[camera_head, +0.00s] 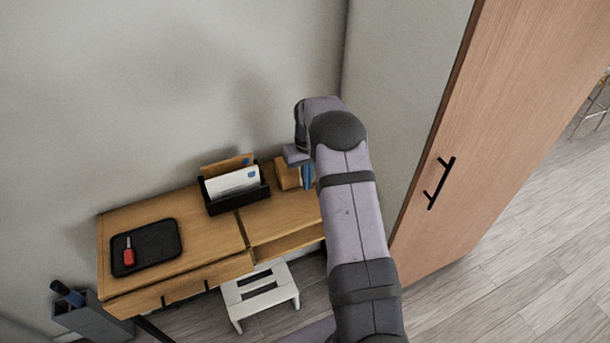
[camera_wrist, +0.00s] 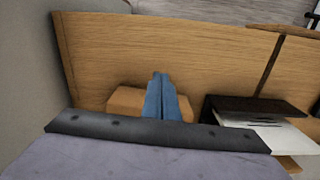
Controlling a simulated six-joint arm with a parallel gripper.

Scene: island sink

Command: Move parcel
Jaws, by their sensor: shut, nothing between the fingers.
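The parcel, a small brown box (camera_head: 286,174), sits on the wooden desk at its right end, beside the black letter holder. In the wrist view the parcel (camera_wrist: 124,101) shows on both sides of my blue fingers, which hide its middle. My gripper (camera_wrist: 160,76) is shut with nothing between its fingers. In the head view its blue fingers (camera_head: 307,178) point down just right of the parcel, partly hidden by my arm. I cannot tell whether the fingers touch the parcel.
The desk (camera_head: 212,226) stands against the wall. The black letter holder (camera_head: 238,199) holds envelopes, left of the parcel. A black tray (camera_head: 160,242) with a red-tagged item (camera_head: 128,256) lies at the left. A white step stool (camera_head: 262,296) stands below. A tall wooden cabinet (camera_head: 478,165) stands right.

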